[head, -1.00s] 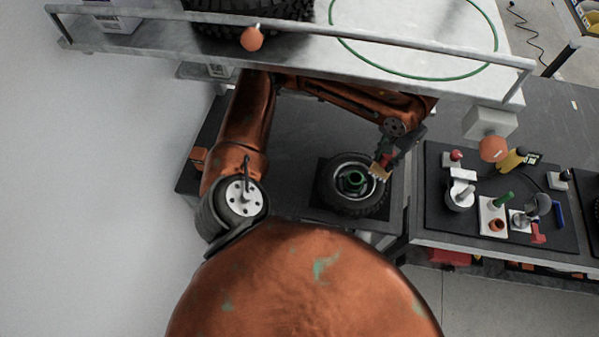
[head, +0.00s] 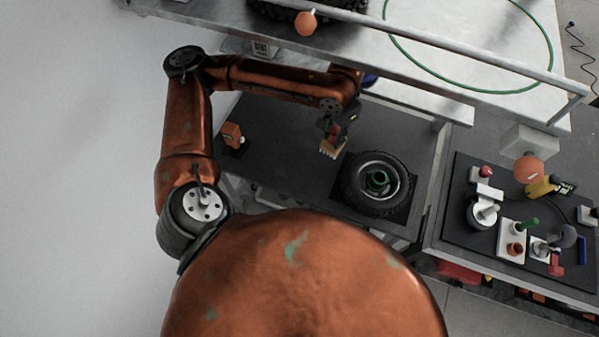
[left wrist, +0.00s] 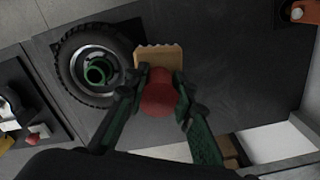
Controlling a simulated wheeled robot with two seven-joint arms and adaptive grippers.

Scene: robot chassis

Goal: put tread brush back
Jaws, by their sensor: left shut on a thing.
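The tread brush (head: 331,150) has a red handle and a pale tan bristle block with a jagged edge. My left gripper (head: 338,129) is shut on its handle and holds it over the dark bench, just left of the tyre (head: 349,196) in the head view. In the left wrist view the brush's round red handle (left wrist: 161,92) sits between the two fingers, with the bristle block (left wrist: 158,57) beyond it. The tyre, with a grey rim and green hub, lies flat on a dark square plate. My right gripper is not in view.
A small orange object (head: 232,134) stands on the bench's left part, with bare dark surface between it and the brush. A railed grey shelf (head: 440,48) overhangs the back. A dark tool mat (head: 468,240) with several parts lies right.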

